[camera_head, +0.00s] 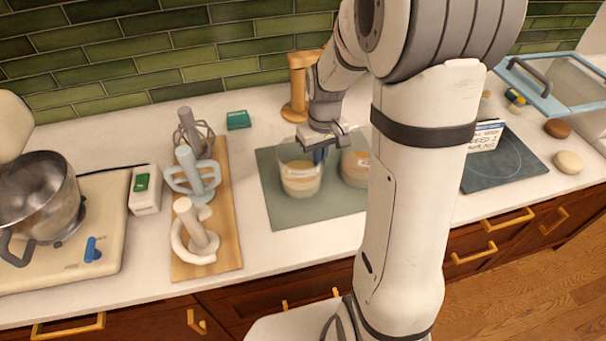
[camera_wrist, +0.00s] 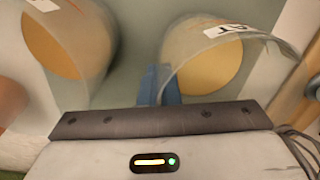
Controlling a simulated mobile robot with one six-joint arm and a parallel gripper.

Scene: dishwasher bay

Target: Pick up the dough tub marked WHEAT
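Two clear tubs of pale dough are on the green-grey mat (camera_head: 285,215). The left tub (camera_head: 300,180) in the head view appears to be the right tub (camera_wrist: 212,70) in the wrist view, where its label shows the letters "AT". The other tub (camera_head: 354,170) is partly behind my arm; in the wrist view it is on the left (camera_wrist: 68,45), its label cut off. My gripper (camera_head: 320,155) points down at the "AT" tub's rim. In the wrist view its blue fingers (camera_wrist: 160,88) are close together, with the tub's wall between them.
A wooden board (camera_head: 223,235) with mixer attachments lies left of the mat. A wooden stand (camera_head: 298,90) is behind it. A mixer base with a steel bowl (camera_head: 38,195) is far left. A dark plate (camera_head: 500,165) and a blue-framed clear bin (camera_head: 560,90) are right.

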